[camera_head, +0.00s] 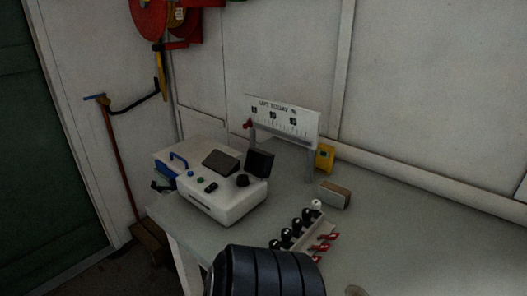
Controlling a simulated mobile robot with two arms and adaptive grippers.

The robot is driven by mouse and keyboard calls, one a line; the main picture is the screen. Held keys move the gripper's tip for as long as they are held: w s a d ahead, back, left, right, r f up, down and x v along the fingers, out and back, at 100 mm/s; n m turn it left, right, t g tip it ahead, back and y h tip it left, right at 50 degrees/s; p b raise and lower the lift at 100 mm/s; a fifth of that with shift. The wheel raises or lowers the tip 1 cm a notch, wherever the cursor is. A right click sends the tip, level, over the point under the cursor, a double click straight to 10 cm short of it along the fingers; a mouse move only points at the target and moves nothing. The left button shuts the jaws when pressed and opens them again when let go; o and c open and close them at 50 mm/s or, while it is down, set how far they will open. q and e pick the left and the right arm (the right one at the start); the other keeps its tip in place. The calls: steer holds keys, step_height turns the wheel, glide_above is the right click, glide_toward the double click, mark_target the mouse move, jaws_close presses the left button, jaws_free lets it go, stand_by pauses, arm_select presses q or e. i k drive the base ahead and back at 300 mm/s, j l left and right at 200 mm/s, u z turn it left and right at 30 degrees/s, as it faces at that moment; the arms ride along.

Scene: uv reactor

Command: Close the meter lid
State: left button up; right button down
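A white box-shaped device (228,207), which looks like the meter, sits on the left part of the table. Its top carries a dark sloped panel (221,160), a black knob (243,180) and small buttons. A dark square flap (260,163) stands raised at its right back corner; it may be the lid, but I cannot tell for sure. A dark ribbed part of my arm fills the bottom middle, in front of the device. Neither gripper's fingers are in view.
The grey table (420,230) has free room at right. A sign board (283,117) on posts stands behind the device. A yellow item (325,157), a small box (335,195) and a rack with black-topped pieces (297,229) and red clips (325,243) are nearby.

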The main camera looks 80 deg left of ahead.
mark_target(259, 163)
steer(key=u, duration=3.05)
